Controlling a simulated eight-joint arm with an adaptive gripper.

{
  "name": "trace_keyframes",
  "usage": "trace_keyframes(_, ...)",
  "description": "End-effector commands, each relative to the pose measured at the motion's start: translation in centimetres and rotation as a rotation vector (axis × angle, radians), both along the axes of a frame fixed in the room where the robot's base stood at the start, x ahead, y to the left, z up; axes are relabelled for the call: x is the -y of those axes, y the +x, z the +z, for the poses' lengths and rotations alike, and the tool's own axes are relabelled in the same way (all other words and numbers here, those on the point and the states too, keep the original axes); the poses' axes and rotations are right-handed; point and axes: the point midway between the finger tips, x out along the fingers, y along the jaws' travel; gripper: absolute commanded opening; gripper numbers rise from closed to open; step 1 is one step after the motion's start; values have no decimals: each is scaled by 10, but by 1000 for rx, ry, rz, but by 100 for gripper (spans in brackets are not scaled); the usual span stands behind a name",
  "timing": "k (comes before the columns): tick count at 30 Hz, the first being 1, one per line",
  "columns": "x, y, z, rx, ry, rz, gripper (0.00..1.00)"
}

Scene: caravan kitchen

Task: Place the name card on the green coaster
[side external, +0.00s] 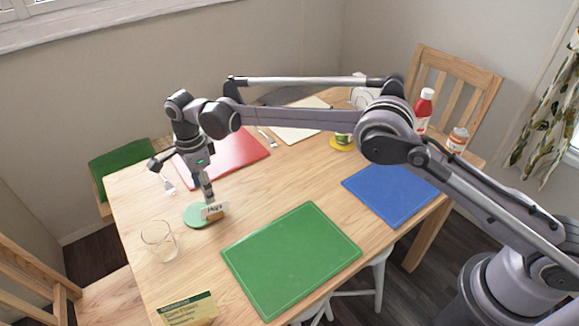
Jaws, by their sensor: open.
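The name card (216,209) is a small white card with dark lettering and a brownish base. It appears upright at the right part of the round green coaster (192,216). I cannot tell from this view whether its base rests fully on the coaster. My gripper (209,199) points down right at the card, with its fingertips at or just behind the card's top. The jaws are open. The fingertips are small and partly hidden, so contact with the card is unclear.
A clear glass (159,241) stands just left of the coaster. Green (290,262), blue (390,193) and red (238,151) placemats lie on the wooden table. A green-and-cream card (189,309) is at the front edge. Bottles (423,111) stand at the back right.

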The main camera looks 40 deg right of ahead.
Motion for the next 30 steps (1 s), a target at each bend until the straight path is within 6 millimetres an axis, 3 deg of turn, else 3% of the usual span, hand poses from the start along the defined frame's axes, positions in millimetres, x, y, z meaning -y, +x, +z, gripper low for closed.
trace_keyframes(3, 0, 0, 19, 0, 0, 0, 54)
trace_keyframes(10, 2, 0, 38, 2, 1, 5, 54)
trace_keyframes(14, 14, 1, 56, 19, 9, 51, 54)
trace_keyframes(23, 82, -12, 131, 128, 29, 324, 54)
trace_keyframes(30, 141, -47, 177, 228, 7, 558, 54)
